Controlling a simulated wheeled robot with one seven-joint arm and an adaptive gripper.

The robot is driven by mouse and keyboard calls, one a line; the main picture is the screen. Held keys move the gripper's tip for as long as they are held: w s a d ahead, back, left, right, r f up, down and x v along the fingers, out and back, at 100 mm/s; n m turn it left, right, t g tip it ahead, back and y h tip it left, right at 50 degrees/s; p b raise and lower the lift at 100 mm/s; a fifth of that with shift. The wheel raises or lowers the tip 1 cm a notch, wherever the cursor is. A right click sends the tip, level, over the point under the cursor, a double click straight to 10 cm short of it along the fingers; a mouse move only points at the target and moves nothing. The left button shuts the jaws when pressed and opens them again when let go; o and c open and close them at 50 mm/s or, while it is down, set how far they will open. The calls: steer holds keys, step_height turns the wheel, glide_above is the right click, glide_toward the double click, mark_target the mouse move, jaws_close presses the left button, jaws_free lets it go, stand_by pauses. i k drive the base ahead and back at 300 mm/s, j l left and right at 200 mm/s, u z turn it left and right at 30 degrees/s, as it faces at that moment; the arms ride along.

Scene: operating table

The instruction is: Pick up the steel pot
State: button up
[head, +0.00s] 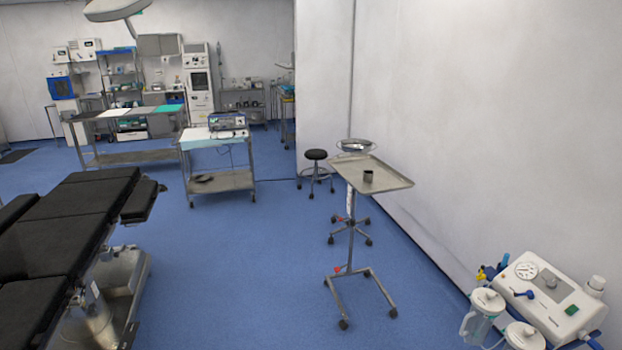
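A small grey steel pot (368,177) stands upright near the middle of a raised steel tray stand (393,183) on wheels, right of the picture's centre. A wider steel basin (356,146) shows just behind the tray, on a separate wheeled stand. My gripper is not in the head view, so its state does not show.
A black operating table (75,215) fills the lower left. A suction machine (555,295) with jars stands at the lower right. A black stool (316,156) and a cart (222,180) stand farther back. Blue floor (235,270) is clear between operating table and tray stand.

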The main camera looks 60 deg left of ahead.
mark_target(368, 175)
steer(key=u, duration=1.75)
steer(key=i+j+u, duration=0.1)
steer(key=i, duration=0.65)
steer(key=i+u, duration=0.15)
steer(key=i, duration=0.55)
steer(key=i+u, duration=0.1)
steer(key=i, duration=0.65)
steer(key=i+l+u, duration=0.1)
steer(key=i, duration=0.6)
steer(key=i+l+u, duration=0.1)
steer(key=i, duration=0.65)
steer(key=l, duration=0.1)
